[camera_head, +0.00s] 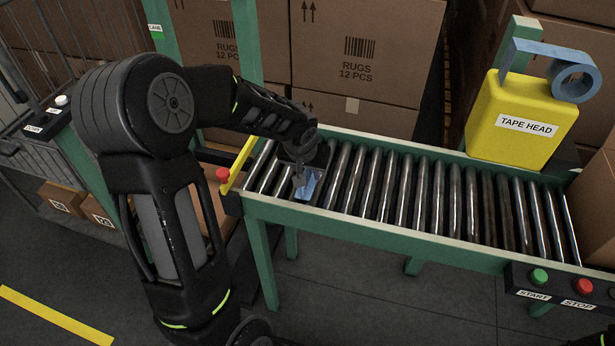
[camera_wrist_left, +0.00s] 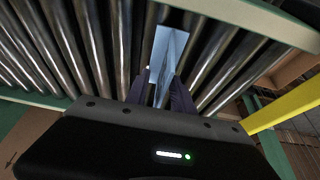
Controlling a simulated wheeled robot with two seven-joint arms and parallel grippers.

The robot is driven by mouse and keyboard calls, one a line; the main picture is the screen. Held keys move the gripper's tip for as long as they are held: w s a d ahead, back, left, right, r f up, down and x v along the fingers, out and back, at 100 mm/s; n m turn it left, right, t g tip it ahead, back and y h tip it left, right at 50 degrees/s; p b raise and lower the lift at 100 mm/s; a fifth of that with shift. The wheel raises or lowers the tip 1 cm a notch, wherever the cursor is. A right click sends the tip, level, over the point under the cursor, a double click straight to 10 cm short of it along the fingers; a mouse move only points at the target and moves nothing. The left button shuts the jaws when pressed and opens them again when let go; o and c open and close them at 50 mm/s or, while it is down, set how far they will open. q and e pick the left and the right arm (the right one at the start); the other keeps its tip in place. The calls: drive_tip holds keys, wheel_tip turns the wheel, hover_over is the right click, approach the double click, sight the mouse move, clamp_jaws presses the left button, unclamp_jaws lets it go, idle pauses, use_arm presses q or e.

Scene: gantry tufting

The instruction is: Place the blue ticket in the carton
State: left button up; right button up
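The blue ticket (camera_head: 306,187) lies at the left end of the roller conveyor. In the left wrist view the pale blue ticket (camera_wrist_left: 168,52) shows over the rollers, with a crease or raised edge along it. My left gripper (camera_head: 302,172) reaches down to it from above. In the wrist view its two dark fingers (camera_wrist_left: 161,88) stand on either side of the ticket's near end; whether they grip it is unclear. A brown carton (camera_head: 598,205) is cut off at the conveyor's right end; its inside is hidden. My right gripper is not in view.
A yellow tape head (camera_head: 522,118) with a blue roll stands behind the conveyor (camera_head: 400,228). Green and red buttons (camera_head: 562,283) are at front right. A yellow bar (camera_head: 240,163) crosses the left end. Stacked rug boxes (camera_head: 365,45) stand behind. The middle rollers are clear.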

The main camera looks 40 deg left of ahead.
use_arm(q)
drive_tip(key=shift+f+b, duration=0.25)
drive_tip(key=shift+b, duration=0.2)
idle(0.3)
clamp_jaws()
idle(0.4)
